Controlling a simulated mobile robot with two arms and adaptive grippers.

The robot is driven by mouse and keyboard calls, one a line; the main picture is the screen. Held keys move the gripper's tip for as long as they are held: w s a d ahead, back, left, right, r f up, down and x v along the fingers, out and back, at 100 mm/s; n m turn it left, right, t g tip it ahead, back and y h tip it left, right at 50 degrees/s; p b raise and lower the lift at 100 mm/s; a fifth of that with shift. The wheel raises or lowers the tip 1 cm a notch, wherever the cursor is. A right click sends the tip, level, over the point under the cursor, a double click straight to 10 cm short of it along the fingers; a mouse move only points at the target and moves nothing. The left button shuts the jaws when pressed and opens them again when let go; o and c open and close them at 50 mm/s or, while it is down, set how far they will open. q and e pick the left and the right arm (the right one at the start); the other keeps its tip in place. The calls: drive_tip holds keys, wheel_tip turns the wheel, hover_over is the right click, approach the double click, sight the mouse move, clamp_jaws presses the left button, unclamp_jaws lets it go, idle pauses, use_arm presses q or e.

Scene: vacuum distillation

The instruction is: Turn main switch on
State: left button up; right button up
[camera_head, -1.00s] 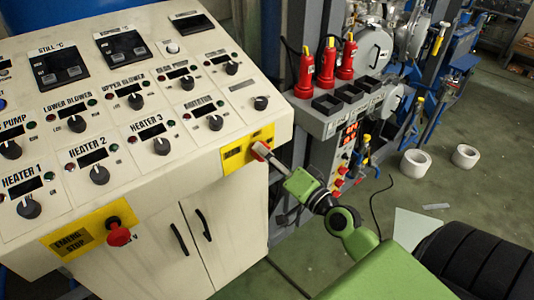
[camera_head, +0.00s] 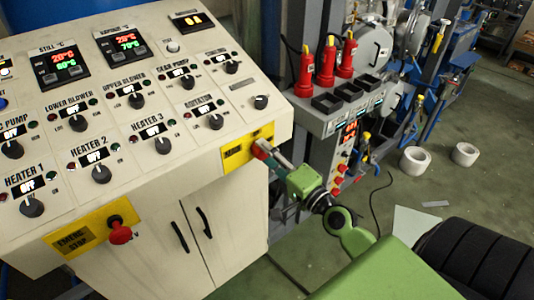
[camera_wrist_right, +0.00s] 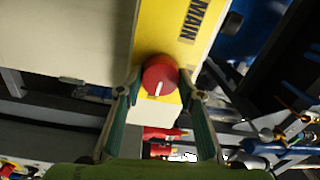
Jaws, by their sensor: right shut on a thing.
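The main switch is a round red knob (camera_wrist_right: 160,76) with a white pointer mark, on a yellow plate (camera_wrist_right: 178,28) lettered "MAIN". In the head view the yellow plate (camera_head: 236,153) is on the panel's front right edge, and a bit of the red knob (camera_head: 262,145) shows at my fingertips. My right gripper (camera_head: 265,151) is shut on the knob, with one finger on each side of it in the right wrist view (camera_wrist_right: 160,86). The control panel's displays (camera_head: 124,43) are lit, reading temperatures and "OFF". My left gripper is not in view.
A red emergency stop button (camera_head: 120,234) protrudes from the panel front at the left. A grey stand with several red-handled tools (camera_head: 326,62) is right of the panel. Two white rolls (camera_head: 415,160) lie on the open floor farther right.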

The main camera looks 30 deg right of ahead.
drive_tip(key=shift+r, duration=0.1)
drive_tip(key=o, duration=1.1)
drive_tip(key=shift+d, duration=0.1)
drive_tip(key=s, duration=0.8)
drive_tip(key=s+d, duration=0.1)
drive_tip(key=s, duration=0.3)
drive_tip(key=shift+f, duration=0.3)
